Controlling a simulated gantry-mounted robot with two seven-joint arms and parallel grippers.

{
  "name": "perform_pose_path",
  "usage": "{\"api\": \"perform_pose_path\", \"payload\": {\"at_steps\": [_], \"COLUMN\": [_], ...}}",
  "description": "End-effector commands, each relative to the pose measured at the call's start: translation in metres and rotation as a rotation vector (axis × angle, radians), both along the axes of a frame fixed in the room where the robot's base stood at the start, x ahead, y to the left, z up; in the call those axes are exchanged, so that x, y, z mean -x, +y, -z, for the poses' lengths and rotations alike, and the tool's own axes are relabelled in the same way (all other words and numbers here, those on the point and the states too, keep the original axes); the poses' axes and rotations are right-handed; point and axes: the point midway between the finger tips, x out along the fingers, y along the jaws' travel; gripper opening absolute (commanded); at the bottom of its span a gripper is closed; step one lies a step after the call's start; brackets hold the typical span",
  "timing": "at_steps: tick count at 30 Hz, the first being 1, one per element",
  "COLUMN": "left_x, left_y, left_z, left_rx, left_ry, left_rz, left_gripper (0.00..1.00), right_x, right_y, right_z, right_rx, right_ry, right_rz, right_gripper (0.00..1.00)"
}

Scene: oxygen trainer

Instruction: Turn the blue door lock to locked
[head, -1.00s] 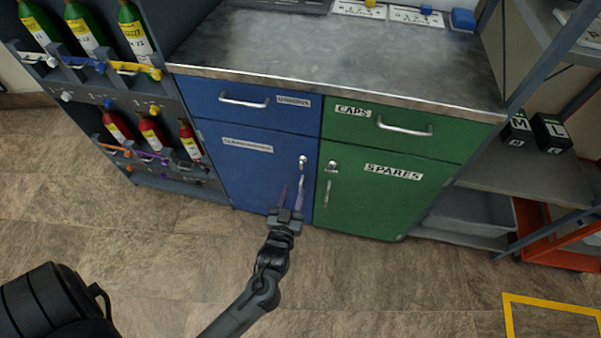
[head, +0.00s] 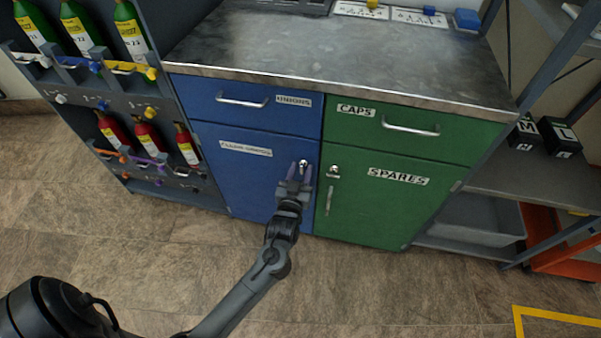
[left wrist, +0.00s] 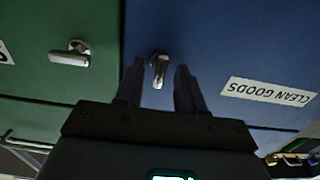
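The blue door (head: 240,170) is closed, at the left half of the cabinet, with a "CLEAN GOODS" label. Its small metal lock (head: 304,163) is near the door's upper right corner. In the left wrist view the lock's knob (left wrist: 159,72) lies between and just beyond my left gripper's fingertips, its lever pointing roughly along the fingers. My left gripper (head: 300,174) is open in front of the lock, with a finger on each side; whether a finger touches the knob I cannot tell. My right gripper is not in view.
The green door (head: 375,205) beside it has its own lock (head: 333,170), whose lever in the left wrist view (left wrist: 70,55) lies sideways. A blue drawer (head: 245,105) is above. A bottle rack (head: 85,95) stands left. Floor in front is clear.

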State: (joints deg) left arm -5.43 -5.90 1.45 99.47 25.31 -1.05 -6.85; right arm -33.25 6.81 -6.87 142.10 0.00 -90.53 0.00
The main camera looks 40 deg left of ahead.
Motion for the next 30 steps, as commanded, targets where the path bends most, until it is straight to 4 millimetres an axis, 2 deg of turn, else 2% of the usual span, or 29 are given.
{"api": "perform_pose_path", "payload": {"at_steps": [4, 9, 11, 12, 23, 30], "left_x": [0.0, 0.0, 0.0, 0.0, 0.0, 0.0], "left_y": [0.0, 0.0, 0.0, 0.0, 0.0, -0.001], "left_z": [0.0, 0.0, 0.0, 0.0, -0.003, -0.007], "left_rx": [0.0, 0.0, 0.0, 0.0, -0.026, -0.129], "left_ry": [0.0, 0.0, 0.0, 0.0, 0.013, 0.068], "left_rz": [0.0, 0.0, 0.0, 0.0, 0.001, 0.001], "left_gripper": [0.37, 0.11, 0.02, 0.0, 0.0, 0.0], "right_x": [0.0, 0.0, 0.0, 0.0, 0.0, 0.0], "right_y": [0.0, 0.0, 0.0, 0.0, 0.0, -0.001], "right_z": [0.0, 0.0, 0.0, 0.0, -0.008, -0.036], "right_rx": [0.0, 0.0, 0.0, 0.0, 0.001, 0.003], "right_ry": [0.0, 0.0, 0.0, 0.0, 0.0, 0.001], "right_rz": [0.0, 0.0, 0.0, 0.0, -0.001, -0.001], "right_gripper": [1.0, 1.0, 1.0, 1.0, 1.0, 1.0]}}
